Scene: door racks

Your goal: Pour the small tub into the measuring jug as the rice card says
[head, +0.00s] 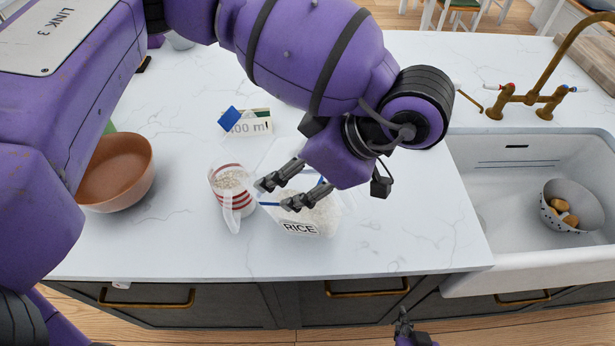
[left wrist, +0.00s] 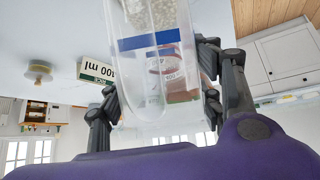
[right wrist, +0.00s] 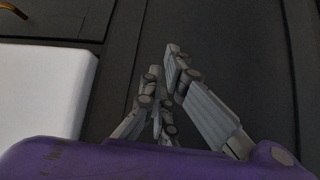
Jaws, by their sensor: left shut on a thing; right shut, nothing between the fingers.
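The small tub (head: 322,222) is clear, with a RICE label, a blue band and white rice low inside. My left gripper (head: 275,193) is shut on it, just right of the jug in the head view. The tub (left wrist: 150,110) fills the middle of the left wrist view, apart from the jug as far as I can tell. The measuring jug (head: 238,200) is clear with red stripes, stands upright and holds some rice. The rice card (head: 257,126) reads "00 ml" with its first digit partly covered. My right gripper (head: 403,322) is shut and empty, below the counter's front edge.
A brown bowl (head: 117,172) stands at the left. A blue square piece (head: 229,118) overlaps the card. A white sink (head: 530,245) at the right holds a colander (head: 590,203) with yellowish items. Dark cabinets (right wrist: 200,40) face my right gripper. The counter right of the tub is clear.

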